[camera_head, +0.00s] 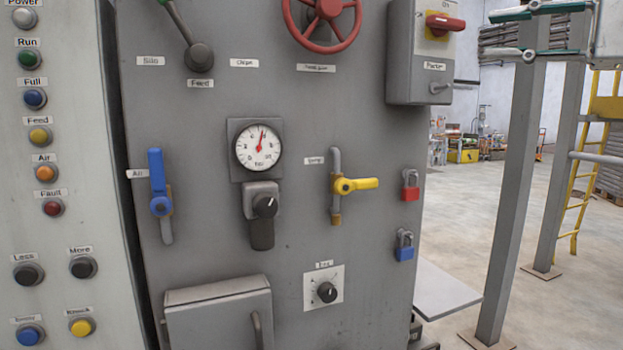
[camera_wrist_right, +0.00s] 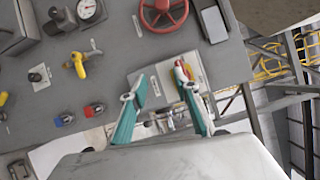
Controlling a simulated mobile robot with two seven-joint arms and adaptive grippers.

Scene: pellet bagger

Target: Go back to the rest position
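My right gripper (camera_head: 488,36) is at the top right of the head view, in the air to the right of the grey switch box (camera_head: 413,60) with its red handle (camera_head: 445,22). Its two teal fingers are spread apart with nothing between them. In the right wrist view the open fingers (camera_wrist_right: 158,88) point toward the grey panel (camera_wrist_right: 110,65). The red and yellow switch (camera_wrist_right: 183,70) shows close by one fingertip there; I cannot tell the gap in depth. My left gripper is not in the head view.
The grey machine front (camera_head: 220,100) carries a red handwheel (camera_head: 328,10), a gauge (camera_head: 258,147), a blue valve handle (camera_head: 156,180) and a yellow one (camera_head: 355,185). A button panel (camera_head: 50,225) stands left. A grey post (camera_head: 515,190) and a yellow ladder (camera_head: 580,185) stand right. Open floor lies beyond.

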